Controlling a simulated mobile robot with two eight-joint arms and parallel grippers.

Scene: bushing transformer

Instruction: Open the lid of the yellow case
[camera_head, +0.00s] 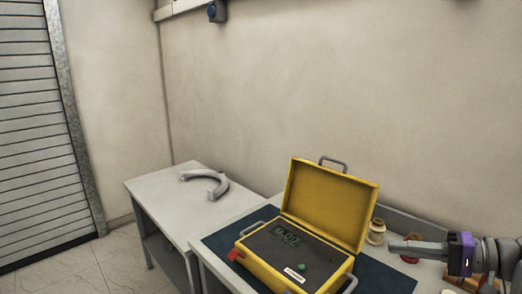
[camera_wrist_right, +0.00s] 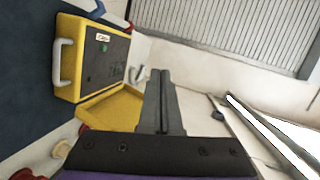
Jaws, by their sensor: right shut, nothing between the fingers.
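The yellow case (camera_head: 262,272) sits on a dark mat (camera_head: 378,277) on the table. Its lid (camera_head: 328,203) stands raised at the back, showing its yellow inside. The dark panel (camera_head: 292,248) has a display and a green button. In the right wrist view the case (camera_wrist_right: 67,50) shows at the upper left, with the lid (camera_wrist_right: 112,108) below it. My right gripper (camera_head: 393,246) is shut and empty, to the right of the lid in the head view; its fingers (camera_wrist_right: 160,74) also show in the wrist view. My left gripper is not in view.
Small round parts (camera_head: 376,232) stand between the lid and my right gripper. A grey curved part (camera_head: 212,184) lies on the left table (camera_head: 160,193). The wall (camera_head: 290,90) rises behind the tables. A slatted shutter (camera_head: 35,130) is at the far left.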

